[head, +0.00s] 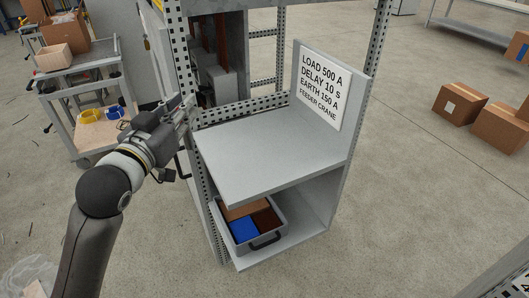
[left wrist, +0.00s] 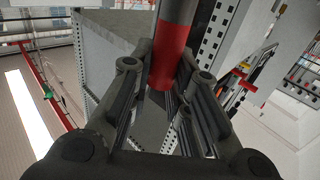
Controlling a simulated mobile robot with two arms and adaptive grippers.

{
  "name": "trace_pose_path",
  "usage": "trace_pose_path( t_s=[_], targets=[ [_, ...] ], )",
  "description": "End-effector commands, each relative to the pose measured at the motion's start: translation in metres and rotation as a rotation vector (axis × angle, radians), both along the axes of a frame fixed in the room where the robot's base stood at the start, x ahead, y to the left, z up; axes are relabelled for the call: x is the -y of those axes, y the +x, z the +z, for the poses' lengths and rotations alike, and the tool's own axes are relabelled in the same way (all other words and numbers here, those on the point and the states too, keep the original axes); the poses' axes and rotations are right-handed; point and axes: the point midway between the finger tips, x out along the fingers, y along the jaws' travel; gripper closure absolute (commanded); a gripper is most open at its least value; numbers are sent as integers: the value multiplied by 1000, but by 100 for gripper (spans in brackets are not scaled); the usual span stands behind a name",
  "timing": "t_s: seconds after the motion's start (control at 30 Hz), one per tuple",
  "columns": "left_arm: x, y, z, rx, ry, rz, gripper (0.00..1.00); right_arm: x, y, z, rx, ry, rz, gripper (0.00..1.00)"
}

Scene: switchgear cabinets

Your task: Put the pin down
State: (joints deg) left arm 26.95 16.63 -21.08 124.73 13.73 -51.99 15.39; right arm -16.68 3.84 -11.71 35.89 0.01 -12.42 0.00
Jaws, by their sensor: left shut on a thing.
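My left gripper (head: 183,112) is at the left edge of a grey shelf unit, close to a perforated metal upright. In the left wrist view, the gripper (left wrist: 165,92) is shut on the pin (left wrist: 172,52), a round bar with a red band and a grey part. The pin runs up out of the top of that view, so its far end is hidden. I cannot make out the pin clearly in the head view. My right gripper is not in view.
The grey shelf top (head: 270,152) is bare, with a lettered sign (head: 319,85) at its right. A grey bin (head: 266,241) with blue and brown contents sits on the lower shelf. A cart (head: 75,85) stands left; cardboard boxes (head: 459,106) lie on the floor at right.

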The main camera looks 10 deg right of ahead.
Motion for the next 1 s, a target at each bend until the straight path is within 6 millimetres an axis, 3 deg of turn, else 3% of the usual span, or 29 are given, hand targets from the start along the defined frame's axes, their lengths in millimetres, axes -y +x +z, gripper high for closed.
trace_pose_path(
  t_s=[0.17,0.33,0.7,0.8,1.0],
  targets=[
    [9,5,12,3,-1,-42,100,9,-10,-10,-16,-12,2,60],
    [21,22,6,-4,-3,-51,100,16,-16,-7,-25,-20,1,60],
    [60,86,-28,-3,-2,-49,100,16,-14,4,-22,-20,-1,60],
    [68,99,-50,-4,-2,-48,100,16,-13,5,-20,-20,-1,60],
    [78,116,-73,0,-3,-48,100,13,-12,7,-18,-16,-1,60]
  ],
)
